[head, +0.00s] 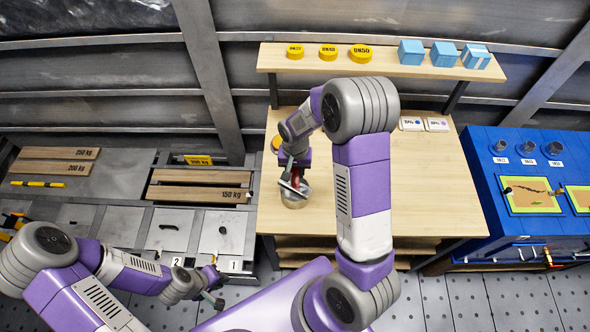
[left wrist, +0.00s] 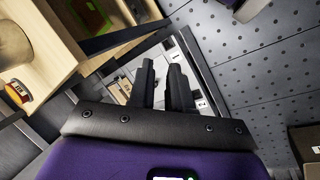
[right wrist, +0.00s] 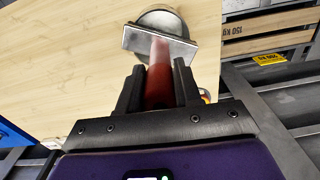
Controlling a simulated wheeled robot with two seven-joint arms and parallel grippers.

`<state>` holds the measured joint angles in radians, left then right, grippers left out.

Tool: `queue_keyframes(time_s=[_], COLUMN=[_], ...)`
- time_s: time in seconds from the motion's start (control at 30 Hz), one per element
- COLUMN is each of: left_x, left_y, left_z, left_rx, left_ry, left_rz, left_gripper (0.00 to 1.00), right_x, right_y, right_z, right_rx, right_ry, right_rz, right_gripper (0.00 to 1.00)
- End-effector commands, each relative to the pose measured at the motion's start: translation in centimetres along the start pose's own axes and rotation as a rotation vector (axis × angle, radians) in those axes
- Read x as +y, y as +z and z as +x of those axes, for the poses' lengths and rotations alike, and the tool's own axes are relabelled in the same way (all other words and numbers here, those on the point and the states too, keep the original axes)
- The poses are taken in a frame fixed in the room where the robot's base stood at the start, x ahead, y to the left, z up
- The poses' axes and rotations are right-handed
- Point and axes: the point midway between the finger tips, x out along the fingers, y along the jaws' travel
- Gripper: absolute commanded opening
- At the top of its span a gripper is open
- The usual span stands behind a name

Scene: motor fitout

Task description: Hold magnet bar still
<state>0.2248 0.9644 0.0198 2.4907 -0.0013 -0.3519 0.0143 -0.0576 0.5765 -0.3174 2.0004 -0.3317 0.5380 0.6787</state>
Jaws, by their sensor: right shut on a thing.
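The magnet bar has a red handle and a flat silver bar (right wrist: 160,42). My right gripper (right wrist: 158,75) is shut on the red handle (right wrist: 158,70), with a finger on either side. The silver bar lies over a round metal part (right wrist: 163,20); whether they touch is hard to tell. In the head view the round part (head: 294,201) sits at the left front of the wooden workbench (head: 420,200), with my right gripper (head: 294,180) above it.
A shelf with yellow discs (head: 328,52) and blue boxes (head: 444,54) stands behind the bench. A blue cabinet (head: 480,175) is at right. Wooden weight slabs (head: 195,193) and numbered plates (head: 222,234) lie at left. The bench's right half is mostly clear.

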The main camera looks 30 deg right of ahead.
Motion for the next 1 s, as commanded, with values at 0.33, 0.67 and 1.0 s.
queue_keyframes(time_s=[0.33,0.67,1.0], left_x=[0.00,0.00,0.00], left_y=[0.00,0.00,0.00], left_z=[-0.01,-0.01,-0.01], left_rx=[0.000,0.000,0.000], left_ry=[0.000,0.000,0.000], left_rz=[0.000,0.000,0.000], left_gripper=[0.00,0.00,0.00], right_x=[-0.04,-0.05,-0.05], right_y=[-0.04,-0.05,-0.05], right_z=[-0.04,-0.05,-0.05], right_rx=[0.002,0.002,0.002], right_ry=[-0.001,-0.001,-0.002], right_rz=[0.000,0.000,0.000], right_gripper=[0.00,0.00,0.00])
